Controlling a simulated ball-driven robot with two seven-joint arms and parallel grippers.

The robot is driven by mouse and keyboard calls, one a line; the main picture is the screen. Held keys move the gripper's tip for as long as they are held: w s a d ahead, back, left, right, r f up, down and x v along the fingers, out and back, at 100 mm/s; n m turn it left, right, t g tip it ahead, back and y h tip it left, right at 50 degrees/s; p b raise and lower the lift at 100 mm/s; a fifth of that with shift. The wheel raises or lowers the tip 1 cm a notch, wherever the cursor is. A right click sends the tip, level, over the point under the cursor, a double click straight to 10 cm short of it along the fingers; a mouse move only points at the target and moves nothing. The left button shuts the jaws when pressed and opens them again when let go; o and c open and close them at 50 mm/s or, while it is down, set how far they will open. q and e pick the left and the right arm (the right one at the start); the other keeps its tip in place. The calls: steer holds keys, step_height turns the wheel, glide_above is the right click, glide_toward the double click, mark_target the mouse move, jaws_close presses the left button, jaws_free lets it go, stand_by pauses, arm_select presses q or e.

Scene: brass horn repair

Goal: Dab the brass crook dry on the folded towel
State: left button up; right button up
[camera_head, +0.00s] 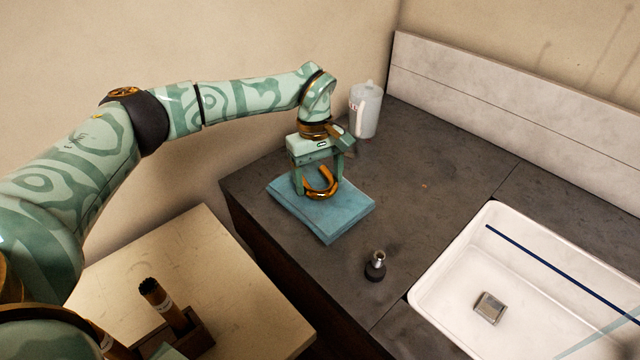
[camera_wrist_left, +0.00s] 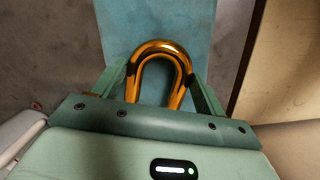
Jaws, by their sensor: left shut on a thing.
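The brass crook (camera_head: 322,184) is a shiny U-shaped tube. My left gripper (camera_head: 318,182) is shut on it and holds it over the folded towel (camera_head: 345,208), a blue square on the dark counter. In the left wrist view the crook (camera_wrist_left: 160,62) sits between the two green fingers, its bend pointing away over the blue towel (camera_wrist_left: 150,20). The crook's lower part looks close to or on the towel; I cannot tell whether they touch. The right gripper cannot be made out.
A grey-white jug (camera_head: 366,112) stands behind the gripper. A small dark bottle with a metal neck (camera_head: 376,268) stands in front of the towel. A white sink (camera_head: 450,275) with a metal block (camera_head: 489,308) is at right. A wooden table (camera_head: 215,270) is at front left.

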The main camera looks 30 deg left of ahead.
arm_select(q)
step_height(320, 180, up, 7)
steer(key=p, duration=0.5)
stand_by(0.4)
